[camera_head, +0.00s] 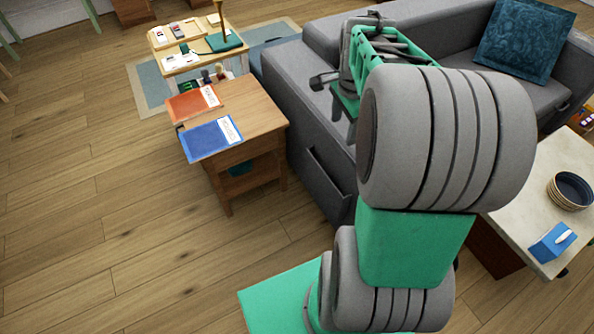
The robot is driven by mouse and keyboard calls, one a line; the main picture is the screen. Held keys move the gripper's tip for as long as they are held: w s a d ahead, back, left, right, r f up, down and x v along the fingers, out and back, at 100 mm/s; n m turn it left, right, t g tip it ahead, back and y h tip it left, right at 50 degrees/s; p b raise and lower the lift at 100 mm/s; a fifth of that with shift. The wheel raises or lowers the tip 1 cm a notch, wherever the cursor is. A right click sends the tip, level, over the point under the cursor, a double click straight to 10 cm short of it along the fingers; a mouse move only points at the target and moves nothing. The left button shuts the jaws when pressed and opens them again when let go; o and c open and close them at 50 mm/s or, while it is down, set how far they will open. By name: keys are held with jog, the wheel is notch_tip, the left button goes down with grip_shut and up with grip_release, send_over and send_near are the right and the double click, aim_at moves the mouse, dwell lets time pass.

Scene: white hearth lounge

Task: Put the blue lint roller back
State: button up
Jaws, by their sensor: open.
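I cannot make out a blue lint roller for certain. A blue flat panel (205,141) with a white label lies at the front of the brown side table, and a red one (188,104) with a similar label lies behind it. The label text is too small to read. A small blue item (546,247) with a white piece on it lies on the pale table at the right. My gripper (345,48) is open above the grey sofa's arm, partly hidden by my arm. I see nothing between its fingers.
The brown side table (251,108) stands against the grey sofa (290,72). Behind it is a light wooden table (170,66) with cards and a green item. Dark stacked bowls (571,191) sit on the pale table (520,220). The wooden floor at left is clear.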

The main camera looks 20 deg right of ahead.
jog(key=s+a+n, duration=0.4)
jog(key=a+n, duration=0.5)
jog(key=s+a+n+t, duration=0.1)
jog(key=s+a+n, duration=0.3)
jog(key=a+n, duration=0.5)
jog(key=shift+s+a+f+t+y, duration=0.3)
jog(key=shift+s+a, duration=0.1)
jog(key=shift+a, duration=0.1)
